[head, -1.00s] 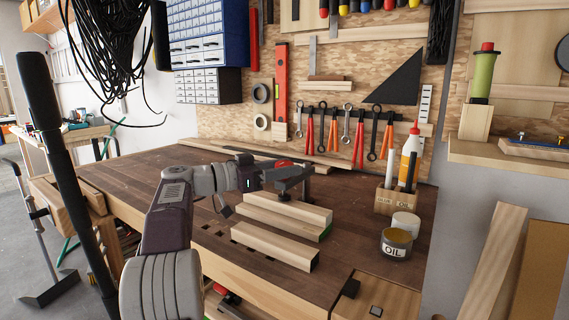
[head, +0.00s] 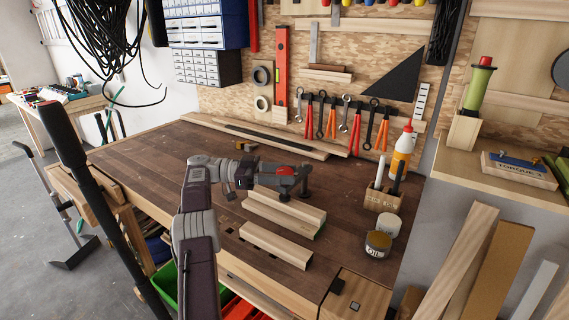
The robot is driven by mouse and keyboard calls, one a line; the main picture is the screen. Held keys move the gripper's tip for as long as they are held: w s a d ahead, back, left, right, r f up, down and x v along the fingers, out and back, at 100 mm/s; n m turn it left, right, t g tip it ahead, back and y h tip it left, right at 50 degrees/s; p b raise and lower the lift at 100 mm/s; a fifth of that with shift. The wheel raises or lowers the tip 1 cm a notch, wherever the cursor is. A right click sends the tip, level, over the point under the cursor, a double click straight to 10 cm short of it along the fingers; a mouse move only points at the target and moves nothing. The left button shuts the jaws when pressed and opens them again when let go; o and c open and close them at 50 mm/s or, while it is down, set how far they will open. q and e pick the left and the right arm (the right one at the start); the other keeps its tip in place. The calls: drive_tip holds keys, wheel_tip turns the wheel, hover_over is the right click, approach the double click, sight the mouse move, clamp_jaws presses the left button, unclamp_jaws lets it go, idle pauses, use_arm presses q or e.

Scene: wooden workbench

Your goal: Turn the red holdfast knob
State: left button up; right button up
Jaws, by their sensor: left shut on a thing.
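The holdfast (head: 304,186) stands on the workbench, a dark clamp with a red knob (head: 286,171) on top. Its post is beside the far end of the light wooden boards. My left gripper (head: 279,173) reaches in from the left at knob height and is shut on the red knob. The fingers hide part of the knob. My right gripper is not in view.
Several light wooden boards (head: 275,246) lie on the bench (head: 150,178) just in front of the holdfast. The bench's left part is clear.

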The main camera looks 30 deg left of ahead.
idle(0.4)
use_arm(q)
drive_tip(key=o, duration=1.4)
drive_tip(key=shift+d, duration=0.1)
